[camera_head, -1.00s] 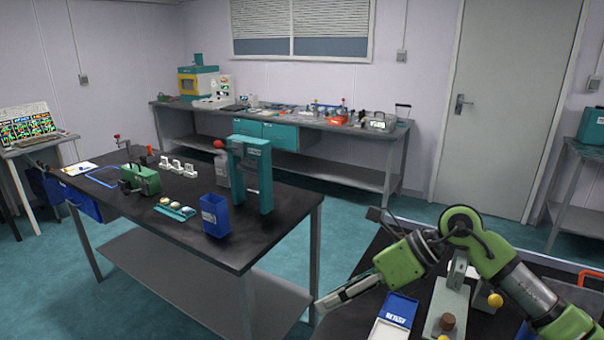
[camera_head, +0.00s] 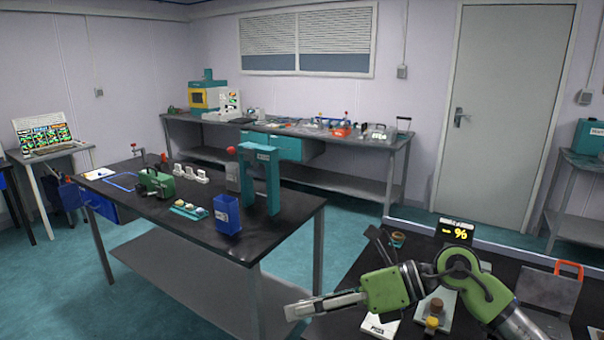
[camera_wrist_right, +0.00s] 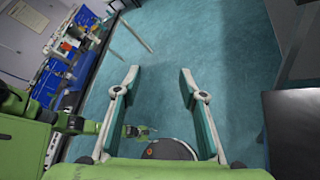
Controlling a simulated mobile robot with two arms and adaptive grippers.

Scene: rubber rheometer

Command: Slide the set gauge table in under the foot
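On the dark bench at the lower right of the head view is a pale fixture with a brown round piece (camera_head: 432,322) and a yellow knob (camera_head: 437,305). My right arm covers part of it, and I cannot tell which part is the set gauge table or the foot. My right gripper (camera_head: 292,311) reaches left past the bench edge, away from the fixture. In the right wrist view its fingers (camera_wrist_right: 157,76) are spread with nothing between them, over the floor. What looks like my left gripper (camera_wrist_right: 140,131) is small and dark there; its fingers are unclear.
A black display with yellow marks (camera_head: 455,231) stands at the back of the near bench. A grey box with an orange handle (camera_head: 548,290) is to its right. Across the aisle, a black-topped table (camera_head: 165,222) carries a teal frame (camera_head: 272,185) and a blue bin (camera_head: 227,215).

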